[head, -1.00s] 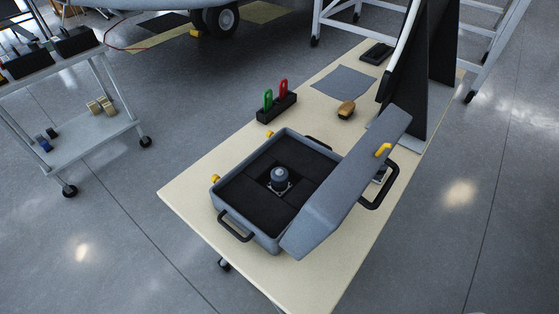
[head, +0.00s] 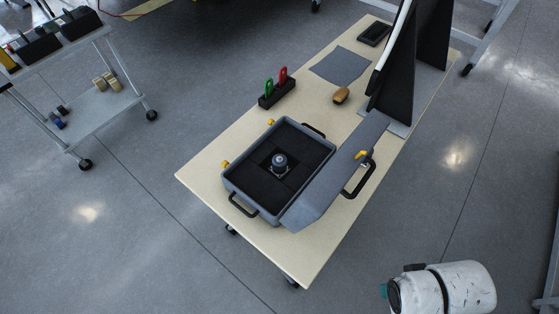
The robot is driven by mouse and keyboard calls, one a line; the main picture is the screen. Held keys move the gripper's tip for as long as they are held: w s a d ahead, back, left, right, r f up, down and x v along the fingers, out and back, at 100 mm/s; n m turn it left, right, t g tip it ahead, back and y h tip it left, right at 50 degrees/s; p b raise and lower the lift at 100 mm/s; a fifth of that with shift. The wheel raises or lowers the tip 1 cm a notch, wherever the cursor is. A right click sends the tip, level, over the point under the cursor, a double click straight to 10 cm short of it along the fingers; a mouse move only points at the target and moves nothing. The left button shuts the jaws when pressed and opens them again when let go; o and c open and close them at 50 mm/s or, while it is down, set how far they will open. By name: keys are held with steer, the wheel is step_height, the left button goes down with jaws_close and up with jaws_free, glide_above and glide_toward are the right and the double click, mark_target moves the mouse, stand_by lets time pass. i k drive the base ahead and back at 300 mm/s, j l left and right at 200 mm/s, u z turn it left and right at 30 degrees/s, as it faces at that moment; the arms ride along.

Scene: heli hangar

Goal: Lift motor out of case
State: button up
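The grey case (head: 231,188) stands open on the table, with its lid (head: 335,178) tipped back to the right. Dark foam (head: 296,146) fills the case. The motor (head: 279,161), a small blue-grey cylinder on a pale square base, sits upright in a cut-out in the middle of the foam. Its lower part is partly hidden in the recess. My gripper is not in view; a scuffed white part of my arm shows at the bottom right, well apart from the case.
The case has black handles and yellow latches. On the beige table (head: 205,166) lie a black holder with green and red tools (head: 276,87), a wooden-handled brush (head: 340,95), a grey cloth (head: 340,66) and a black tray (head: 375,33). Black panels (head: 400,80) stand at its right edge. A cart (head: 95,115) is left.

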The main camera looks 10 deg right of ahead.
mark_target(278, 168)
steer(key=i+j+u, duration=0.45)
steer(key=i+l+u, duration=0.1)
steer(key=i+u, duration=0.35)
steer(key=i+l+u, duration=0.15)
steer(key=u, duration=0.3)
steer(key=i+l, duration=0.05)
steer(key=i, duration=0.05)
